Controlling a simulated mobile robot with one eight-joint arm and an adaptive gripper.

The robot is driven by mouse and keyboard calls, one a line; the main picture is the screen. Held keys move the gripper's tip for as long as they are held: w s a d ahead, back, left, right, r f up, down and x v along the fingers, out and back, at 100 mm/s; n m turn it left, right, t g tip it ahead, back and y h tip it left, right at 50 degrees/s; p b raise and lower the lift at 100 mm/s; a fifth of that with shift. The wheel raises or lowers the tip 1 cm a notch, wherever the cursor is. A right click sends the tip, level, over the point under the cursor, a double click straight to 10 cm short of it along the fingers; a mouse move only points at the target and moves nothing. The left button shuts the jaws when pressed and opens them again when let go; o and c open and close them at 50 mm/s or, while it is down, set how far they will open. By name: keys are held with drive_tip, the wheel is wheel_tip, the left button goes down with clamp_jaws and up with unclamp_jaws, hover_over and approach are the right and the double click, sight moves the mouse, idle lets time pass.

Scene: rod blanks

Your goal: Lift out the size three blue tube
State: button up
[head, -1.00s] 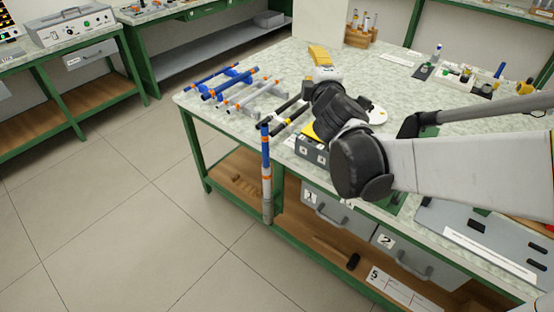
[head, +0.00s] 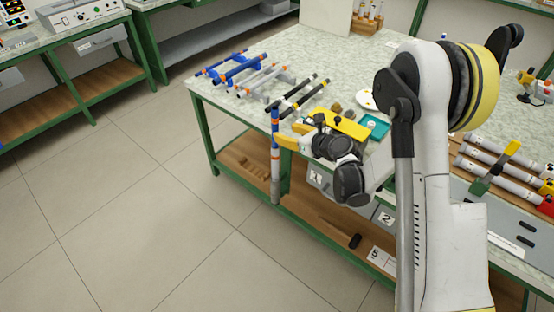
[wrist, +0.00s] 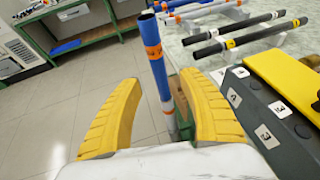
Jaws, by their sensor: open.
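An upright tube (head: 275,135) stands at the bench's front edge, blue above with orange bands and pale grey below. Its open top shows in the wrist view, where the blue part (wrist: 157,68) rises between my yellow fingers. I cannot read a size on it. My gripper (wrist: 158,84) is open and empty, with a finger on each side of the tube in that view. Contact is not visible. In the head view my gripper (head: 285,141) is just right of the tube. More blue tubes (head: 238,70) with orange ends lie on a rack at the bench's back left.
Black tubes (head: 304,98) lie on the bench right of the rack. A dark box with numbered labels (wrist: 264,120) and a yellow block (wrist: 283,78) are close to my right finger. Drawers and a shelf are under the bench. The floor at left is clear.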

sight(277, 130)
drive_tip(key=b+x, duration=0.3)
drive_tip(key=x, duration=0.4)
drive_tip(key=shift+a+f, duration=0.15)
drive_tip(key=shift+a, duration=0.05)
drive_tip(key=c, duration=1)
